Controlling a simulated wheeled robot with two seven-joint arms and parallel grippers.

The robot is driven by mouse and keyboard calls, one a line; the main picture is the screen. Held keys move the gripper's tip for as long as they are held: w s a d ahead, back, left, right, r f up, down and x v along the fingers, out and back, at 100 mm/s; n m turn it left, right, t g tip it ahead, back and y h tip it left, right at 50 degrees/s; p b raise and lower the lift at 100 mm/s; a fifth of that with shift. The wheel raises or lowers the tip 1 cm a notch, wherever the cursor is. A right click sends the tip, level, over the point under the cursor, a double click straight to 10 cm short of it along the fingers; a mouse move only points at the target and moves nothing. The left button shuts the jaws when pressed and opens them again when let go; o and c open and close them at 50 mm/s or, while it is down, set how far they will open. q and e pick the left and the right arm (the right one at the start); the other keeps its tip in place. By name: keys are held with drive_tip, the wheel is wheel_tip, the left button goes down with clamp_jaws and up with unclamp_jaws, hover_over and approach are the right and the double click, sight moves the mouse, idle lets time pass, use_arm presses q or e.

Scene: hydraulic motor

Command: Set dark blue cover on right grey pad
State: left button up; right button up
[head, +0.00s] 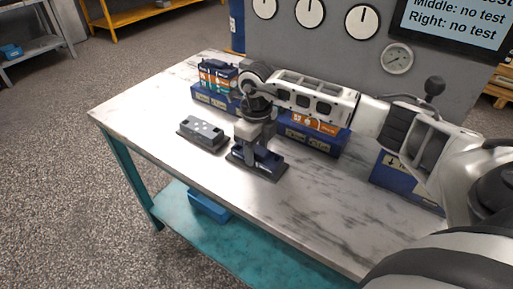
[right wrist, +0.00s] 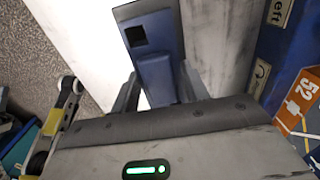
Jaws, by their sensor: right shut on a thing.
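My right gripper (head: 254,143) points down at the middle of the table and is shut on the dark blue cover (head: 267,158). In the right wrist view the cover (right wrist: 160,75) is between the two fingers, with a square opening at its far end. A dark flat plate-like edge (head: 258,173) shows right under the cover; I cannot tell whether this is the grey pad or part of the cover, or whether there is a gap. A grey block with small holes (head: 205,132) sits on a dark base to the left. My left gripper is not in view.
Blue labelled bins (head: 308,136) stand along the back of the marble-topped table (head: 310,205), under and beside my right arm. A grey panel with gauges (head: 397,59) rises behind them. The table is clear in front and at the far left.

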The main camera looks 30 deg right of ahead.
sight(257, 148)
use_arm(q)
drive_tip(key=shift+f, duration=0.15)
use_arm(e)
drive_tip(key=shift+f, duration=0.15)
drive_tip(key=o, duration=1.5)
drive_tip(key=shift+c, duration=0.2)
use_arm(q)
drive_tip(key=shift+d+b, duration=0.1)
drive_tip(key=shift+b, duration=0.35)
use_arm(e)
wheel_tip(257, 148, up, 16)
